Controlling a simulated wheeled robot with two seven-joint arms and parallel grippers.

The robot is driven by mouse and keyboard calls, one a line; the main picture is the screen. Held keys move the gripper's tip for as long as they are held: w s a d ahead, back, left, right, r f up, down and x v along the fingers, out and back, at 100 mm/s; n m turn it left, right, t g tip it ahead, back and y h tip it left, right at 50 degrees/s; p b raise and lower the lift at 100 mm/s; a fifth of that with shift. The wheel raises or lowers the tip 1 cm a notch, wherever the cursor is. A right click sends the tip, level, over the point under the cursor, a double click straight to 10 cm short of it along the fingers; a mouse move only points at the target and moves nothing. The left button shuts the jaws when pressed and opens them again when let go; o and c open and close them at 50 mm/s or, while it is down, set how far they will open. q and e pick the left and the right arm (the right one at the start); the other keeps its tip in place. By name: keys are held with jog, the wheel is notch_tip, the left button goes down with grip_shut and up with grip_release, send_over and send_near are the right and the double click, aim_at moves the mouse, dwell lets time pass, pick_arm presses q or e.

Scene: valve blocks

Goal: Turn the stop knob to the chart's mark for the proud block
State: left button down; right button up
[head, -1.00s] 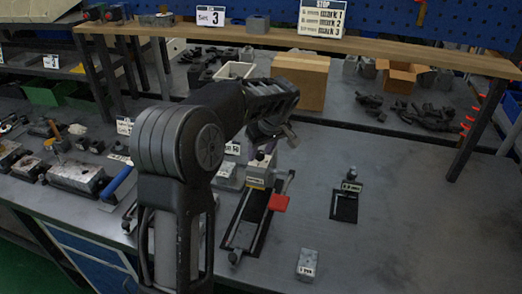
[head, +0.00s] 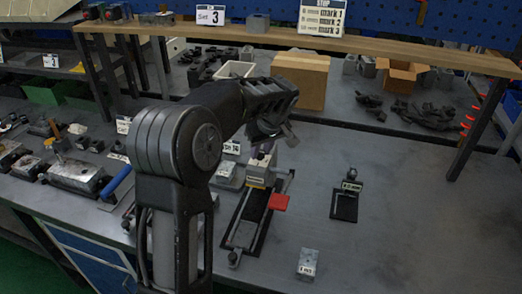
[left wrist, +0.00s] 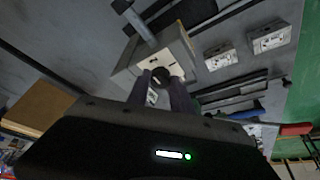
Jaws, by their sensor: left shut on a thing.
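My left gripper (head: 266,138) is over the rear end of a dark rail fixture (head: 250,220). A pale grey block (head: 257,172) with a yellowish label stands there. In the left wrist view the two fingers (left wrist: 163,92) are closed around a dark round knob (left wrist: 160,75) on the pale block (left wrist: 185,55). The knob's pointer and marks are too small to read. The stop chart (head: 322,17) at the back lists mark 1, mark 2 and mark 3 beside small drawings. A loose metal block (head: 308,262) with a label stands at the front. My right gripper is out of view.
A small gauge stand (head: 345,200) is further right. A cardboard box (head: 300,80) stands behind.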

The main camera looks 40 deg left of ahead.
pick_arm(q)
jog(key=m+t+b, duration=0.1)
jog(key=m, duration=0.1)
jog(key=shift+a+f+m+h+b, duration=0.1)
jog(key=shift+m+h+b, duration=0.2)
jog(key=shift+m+b, duration=0.1)
jog(key=m+t+h+b, duration=0.1)
jog(key=m, duration=0.2)
jog(key=shift+s+a+m, duration=0.1)
jog(key=shift+s+m, duration=0.05)
jog(key=shift+m, duration=0.15)
jog(key=m+h, duration=0.1)
jog(key=m, duration=0.2)
jog(key=m+h, duration=0.1)
jog(key=m, duration=0.2)
jog(key=shift+a+t, duration=0.2)
jog(key=shift+t, duration=0.1)
jog(key=m+h, duration=0.2)
jog(key=m, duration=0.3)
jog(key=shift+a, duration=0.1)
jog(key=shift+m, duration=0.3)
jog(key=c, duration=1.1)
grip_release()
jog(key=shift+c, duration=0.2)
jog(key=shift+r, duration=0.2)
